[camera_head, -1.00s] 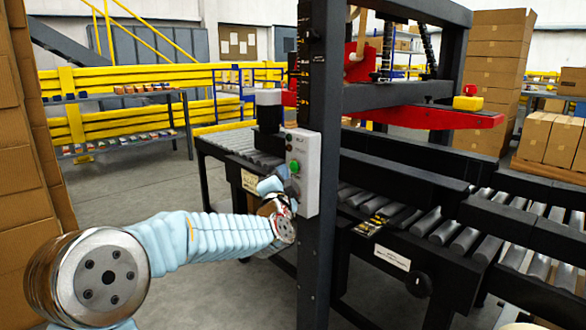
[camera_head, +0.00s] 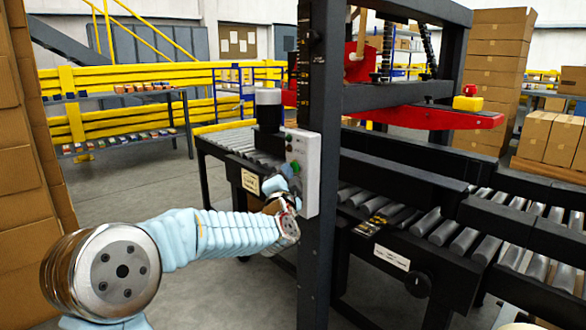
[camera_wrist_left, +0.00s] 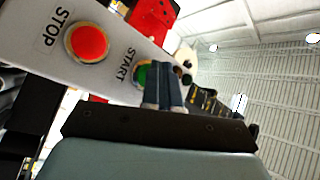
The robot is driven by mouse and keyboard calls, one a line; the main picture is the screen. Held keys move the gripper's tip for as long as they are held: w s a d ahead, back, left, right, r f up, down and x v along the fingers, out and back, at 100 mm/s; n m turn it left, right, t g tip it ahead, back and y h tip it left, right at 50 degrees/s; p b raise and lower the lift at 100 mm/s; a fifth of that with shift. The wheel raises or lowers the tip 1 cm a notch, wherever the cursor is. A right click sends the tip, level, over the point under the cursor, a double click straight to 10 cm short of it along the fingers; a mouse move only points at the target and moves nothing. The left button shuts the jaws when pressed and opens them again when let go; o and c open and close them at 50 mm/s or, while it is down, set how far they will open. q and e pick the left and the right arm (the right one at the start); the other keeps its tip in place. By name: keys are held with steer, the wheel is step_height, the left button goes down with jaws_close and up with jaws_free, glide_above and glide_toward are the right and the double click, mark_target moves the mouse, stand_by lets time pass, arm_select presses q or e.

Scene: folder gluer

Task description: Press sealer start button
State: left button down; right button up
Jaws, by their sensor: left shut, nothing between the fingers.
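The grey control box (camera_head: 304,165) is fixed to the black upright post of the sealer. Its green start button (camera_head: 297,168) shows partly behind my left fingertips. In the left wrist view the green button (camera_wrist_left: 141,76) sits beside the word START, partly covered by the fingers. The red stop button (camera_wrist_left: 86,42) is beside it, next to the word STOP. My left gripper (camera_head: 285,173) is shut and empty, its tips at the start button; it also shows in the left wrist view (camera_wrist_left: 163,88). I cannot tell whether the tips touch the button. My right gripper is out of view.
The black post (camera_head: 319,220) stands right beside the box. The roller conveyor (camera_head: 415,222) runs to the right, under the red sealing head (camera_head: 430,117). Stacked cartons (camera_head: 25,170) stand at the left edge. Open floor lies between cartons and conveyor.

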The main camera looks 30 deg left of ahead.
arm_select(q)
steer(key=shift+s+a, duration=0.25)
steer(key=shift+s, duration=0.4)
steer(key=shift+b, duration=0.3)
steer(key=s+a+b, duration=0.2)
steer(key=s, duration=0.3)
steer(key=shift+s+a, duration=0.2)
steer(key=shift+s, duration=0.05)
stand_by(0.6)
